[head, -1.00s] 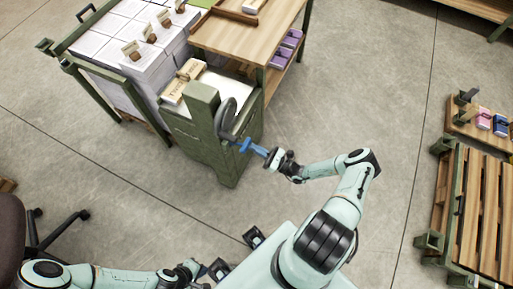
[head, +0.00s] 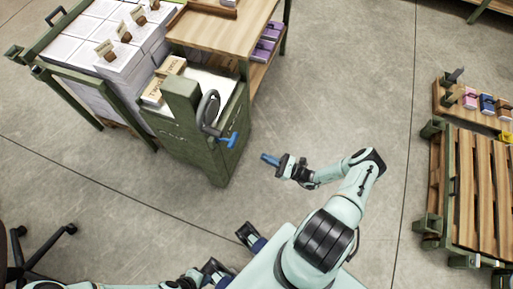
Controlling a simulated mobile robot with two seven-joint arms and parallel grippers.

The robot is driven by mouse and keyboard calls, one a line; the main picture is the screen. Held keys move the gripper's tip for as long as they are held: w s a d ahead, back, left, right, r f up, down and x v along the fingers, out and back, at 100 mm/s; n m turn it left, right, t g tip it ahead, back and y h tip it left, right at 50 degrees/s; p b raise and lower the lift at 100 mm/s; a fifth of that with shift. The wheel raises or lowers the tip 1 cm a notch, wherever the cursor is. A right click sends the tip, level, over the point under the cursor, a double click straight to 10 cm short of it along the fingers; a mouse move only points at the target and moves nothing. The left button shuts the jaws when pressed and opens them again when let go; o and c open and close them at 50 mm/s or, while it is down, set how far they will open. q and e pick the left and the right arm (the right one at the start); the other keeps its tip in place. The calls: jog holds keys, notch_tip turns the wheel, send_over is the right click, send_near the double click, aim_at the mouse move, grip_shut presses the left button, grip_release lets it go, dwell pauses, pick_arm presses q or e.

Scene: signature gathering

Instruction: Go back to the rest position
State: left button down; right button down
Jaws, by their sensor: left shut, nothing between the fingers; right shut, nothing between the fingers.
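My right gripper (head: 270,160) has shut blue fingers with nothing between them. It is in the middle of the head view, over bare floor, just right of the green cabinet (head: 190,150) and apart from it. A dark curved handle with a blue grip (head: 229,140) sticks out from the cabinet's right side; the gripper is clear of it. My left arm lies low along the bottom edge of the view. Its gripper (head: 213,268) is at the bottom centre beside my base, partly hidden, and its fingers are hard to make out.
A wooden table (head: 215,32) and stacks of white paper (head: 90,70) stand behind the cabinet. A slatted wooden pallet rack (head: 485,190) is at the right. An office chair (head: 25,245) is at the lower left. The floor (head: 335,90) between cabinet and rack is free.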

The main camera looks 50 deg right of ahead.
pick_arm(q)
jog(key=shift+f, duration=0.15)
pick_arm(e)
jog(key=shift+v, duration=0.85)
jog(key=shift+w, duration=0.1)
